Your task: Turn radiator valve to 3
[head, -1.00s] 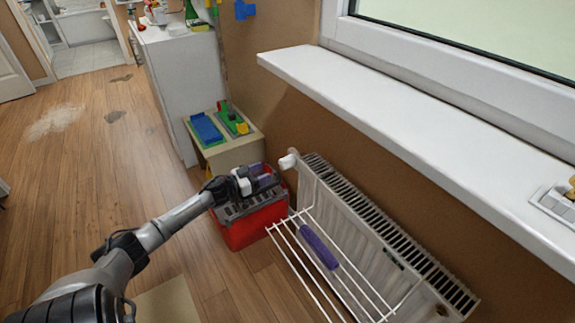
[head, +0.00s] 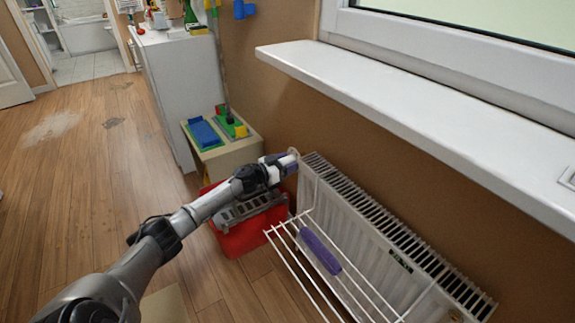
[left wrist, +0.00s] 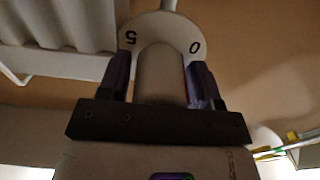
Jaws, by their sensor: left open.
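In the left wrist view the valve knob (left wrist: 160,78) stands in front of a pale dial (left wrist: 162,26) marked with 5 and 0. No 3 can be read. My left gripper (head: 281,163) is open, with its purple-lined fingers on either side of the knob. The right finger looks very close to the knob; contact cannot be told. My right gripper is not in view.
A white wire rack (head: 291,258) with a purple item (head: 320,250) hangs in front of the radiator. A red crate (head: 236,241) stands below my arm. A small cabinet (head: 228,161) is behind it. The windowsill (head: 400,115) juts out above the radiator.

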